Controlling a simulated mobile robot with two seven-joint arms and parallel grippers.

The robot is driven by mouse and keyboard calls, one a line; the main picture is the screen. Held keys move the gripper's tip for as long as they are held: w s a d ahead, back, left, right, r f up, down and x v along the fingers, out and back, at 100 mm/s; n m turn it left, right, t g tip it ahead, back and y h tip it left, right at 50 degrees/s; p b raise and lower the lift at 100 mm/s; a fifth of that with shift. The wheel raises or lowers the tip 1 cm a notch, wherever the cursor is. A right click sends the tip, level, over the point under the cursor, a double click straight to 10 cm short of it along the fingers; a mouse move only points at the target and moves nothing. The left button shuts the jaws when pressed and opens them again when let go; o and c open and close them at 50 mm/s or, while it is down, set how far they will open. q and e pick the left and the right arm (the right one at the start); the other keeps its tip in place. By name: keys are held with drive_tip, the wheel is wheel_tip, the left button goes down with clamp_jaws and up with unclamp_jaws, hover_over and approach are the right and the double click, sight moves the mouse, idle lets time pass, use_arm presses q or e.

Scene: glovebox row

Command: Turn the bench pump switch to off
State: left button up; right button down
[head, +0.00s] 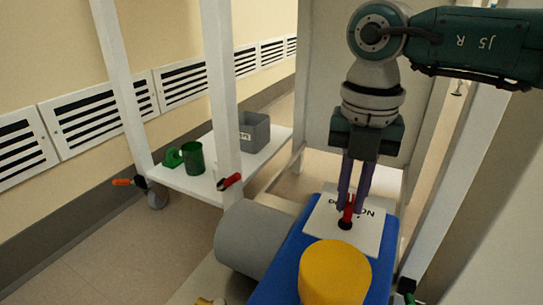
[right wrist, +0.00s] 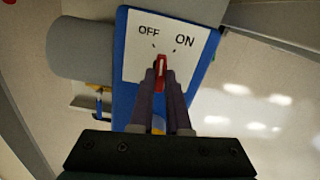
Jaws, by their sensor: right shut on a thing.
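The bench pump has a blue body (head: 285,262) with a white switch plate (head: 371,235) on top. The plate also shows in the right wrist view (right wrist: 135,65), with OFF at left and ON at right. The red switch lever (head: 348,214) stands on a small black hub. In the right wrist view the lever (right wrist: 162,65) points up the plate, between the two words; which mark it is nearer I cannot tell. My right gripper (head: 352,205) comes down from above, its purple fingers shut on the lever and hiding part of it. My left gripper is not in view.
A yellow cylinder (head: 335,273) stands on the pump's near end, close to my right fingers. A grey cylinder (head: 245,238) lies at its left. A white shelf (head: 187,184) behind holds a green mug (head: 193,158) and a grey bin (head: 254,133). White frame posts stand on both sides.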

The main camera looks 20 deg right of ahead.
idle(0.4)
drive_tip(key=shift+r+n+p, duration=0.2)
drive_tip(key=shift+n+p, duration=0.8)
drive_tip(key=shift+n, duration=0.3)
drive_tip(key=shift+f+n, duration=0.15)
drive_tip(key=shift+n, duration=0.85)
drive_tip(key=c, duration=0.9)
unclamp_jaws()
